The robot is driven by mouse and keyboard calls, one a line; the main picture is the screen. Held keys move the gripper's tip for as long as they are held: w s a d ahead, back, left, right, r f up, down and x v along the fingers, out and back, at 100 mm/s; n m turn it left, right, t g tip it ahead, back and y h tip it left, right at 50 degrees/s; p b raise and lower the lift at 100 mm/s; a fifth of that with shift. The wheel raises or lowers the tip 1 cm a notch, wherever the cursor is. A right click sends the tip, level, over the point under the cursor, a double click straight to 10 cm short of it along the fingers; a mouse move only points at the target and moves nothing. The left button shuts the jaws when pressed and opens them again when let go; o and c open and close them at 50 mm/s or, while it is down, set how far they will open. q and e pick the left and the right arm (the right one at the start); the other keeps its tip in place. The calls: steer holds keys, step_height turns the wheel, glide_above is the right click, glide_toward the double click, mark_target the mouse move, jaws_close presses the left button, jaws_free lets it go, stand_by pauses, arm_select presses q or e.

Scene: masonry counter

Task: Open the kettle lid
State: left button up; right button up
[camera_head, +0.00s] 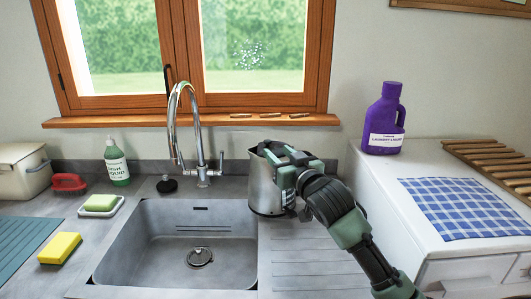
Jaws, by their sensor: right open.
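A brushed steel kettle (263,187) stands upright on the counter just right of the sink, in the middle of the head view. My right arm comes in from the lower right. My right gripper (280,156) is at the top of the kettle, on its right side, and is open. It covers most of the kettle's lid and handle. I cannot tell whether the fingers touch the kettle or whether the lid is up or down. My left gripper is not in view.
The sink (180,245) with a tall chrome tap (203,165) lies left of the kettle. A purple laundry bottle (384,120) stands on the white appliance (385,205) at right. A green soap bottle (117,165) and a yellow sponge (60,247) are at left. The ribbed drainer (310,258) is clear.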

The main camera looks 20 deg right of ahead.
mark_target(268, 144)
steer(key=w, duration=0.3)
steer(key=shift+w+a+r+p, duration=0.15)
steer(key=shift+w+a+p, duration=0.05)
steer(key=shift+p, duration=0.2)
steer(key=shift+w+a, duration=0.15)
steer(key=shift+w, duration=0.9)
steer(key=shift+w+a, duration=0.1)
steer(key=shift+w, duration=0.9)
jaws_close()
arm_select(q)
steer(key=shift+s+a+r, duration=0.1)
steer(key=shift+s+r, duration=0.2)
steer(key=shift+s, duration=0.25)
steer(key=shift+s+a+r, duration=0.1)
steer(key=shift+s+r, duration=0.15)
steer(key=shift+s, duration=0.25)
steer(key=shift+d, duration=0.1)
arm_select(e)
steer(key=shift+f, duration=0.2)
